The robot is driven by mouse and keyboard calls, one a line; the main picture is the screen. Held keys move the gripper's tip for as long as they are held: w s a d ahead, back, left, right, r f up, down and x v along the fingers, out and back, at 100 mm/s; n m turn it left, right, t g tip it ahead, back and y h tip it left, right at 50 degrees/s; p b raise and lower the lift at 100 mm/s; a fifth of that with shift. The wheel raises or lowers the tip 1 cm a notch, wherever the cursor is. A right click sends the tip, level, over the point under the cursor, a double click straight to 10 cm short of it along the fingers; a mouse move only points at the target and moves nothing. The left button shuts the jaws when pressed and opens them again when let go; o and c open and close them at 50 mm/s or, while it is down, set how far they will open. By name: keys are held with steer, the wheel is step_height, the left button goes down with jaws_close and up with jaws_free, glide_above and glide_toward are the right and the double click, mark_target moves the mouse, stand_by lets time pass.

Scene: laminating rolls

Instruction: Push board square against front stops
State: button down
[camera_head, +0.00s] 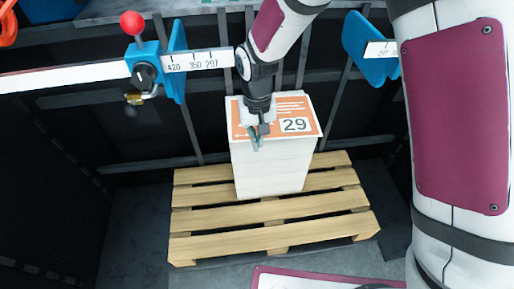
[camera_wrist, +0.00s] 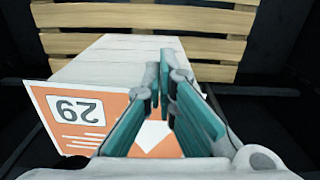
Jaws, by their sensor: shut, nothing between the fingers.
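A tall white stack (camera_head: 268,168) with an orange and white printed top board (camera_head: 290,107) marked 29 stands on a wooden pallet (camera_head: 275,240). The stack looks slightly turned relative to the pallet slats. My gripper (camera_head: 256,138) is shut and empty, pointing down at the front left part of the top board. In the wrist view its teal fingers (camera_wrist: 165,75) are close together over the orange board (camera_wrist: 85,118), which shows upside down. I cannot tell whether the fingertips touch the stack. Dark upright bars (camera_head: 188,130) stand behind the stack.
A white scale bar (camera_head: 205,60) with a blue clamp (camera_head: 170,85) and a red knob (camera_head: 132,23) crosses behind at the upper left. Another blue clamp (camera_head: 368,48) is at the upper right. Bare pallet slats lie in front of the stack.

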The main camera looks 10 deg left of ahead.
steer(key=shift+r, duration=1.4)
